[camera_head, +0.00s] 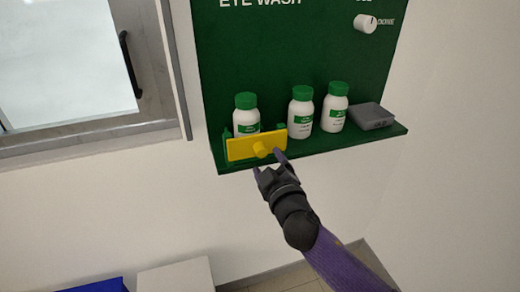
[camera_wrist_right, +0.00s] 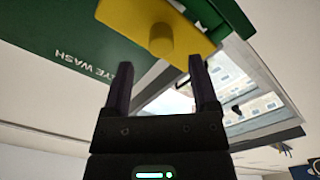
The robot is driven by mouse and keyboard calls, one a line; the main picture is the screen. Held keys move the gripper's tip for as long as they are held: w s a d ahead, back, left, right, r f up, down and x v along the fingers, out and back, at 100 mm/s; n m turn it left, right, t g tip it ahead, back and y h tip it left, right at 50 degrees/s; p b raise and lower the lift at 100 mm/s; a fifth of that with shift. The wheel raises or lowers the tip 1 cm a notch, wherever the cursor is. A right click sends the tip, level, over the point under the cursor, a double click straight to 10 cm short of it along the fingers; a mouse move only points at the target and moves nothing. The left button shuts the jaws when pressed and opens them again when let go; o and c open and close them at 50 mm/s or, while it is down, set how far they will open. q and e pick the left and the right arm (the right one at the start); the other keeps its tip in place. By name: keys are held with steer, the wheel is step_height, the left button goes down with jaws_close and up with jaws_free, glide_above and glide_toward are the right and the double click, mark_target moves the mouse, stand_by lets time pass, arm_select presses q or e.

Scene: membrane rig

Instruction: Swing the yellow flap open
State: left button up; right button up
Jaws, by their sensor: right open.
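The yellow flap (camera_head: 240,149) stands upright across the front left of the green shelf, in front of a white bottle (camera_head: 246,113) with a green cap. A round yellow knob (camera_head: 261,149) sticks out of its face. My right gripper (camera_head: 268,161) is open at the knob, just below and in front of it. In the right wrist view the flap (camera_wrist_right: 125,14) and its knob (camera_wrist_right: 161,39) are beyond the open fingers (camera_wrist_right: 160,80), with a gap to the fingertips. I cannot tell from the head view whether a finger touches the flap. My left gripper is not in view.
Two more white bottles (camera_head: 301,112) (camera_head: 335,107) and a grey block (camera_head: 372,116) stand on the shelf right of the flap. The green eye wash board (camera_head: 290,50) rises behind, with a white dial (camera_head: 365,23). A window with a dark handle (camera_head: 130,65) is at left.

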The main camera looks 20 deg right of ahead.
mark_target(262, 155)
steer(key=shift+w+a+b, duration=0.1)
steer(key=shift+w+b, duration=0.2)
steer(key=shift+w, duration=2.1)
steer(key=shift+f, duration=0.1)
jaws_close()
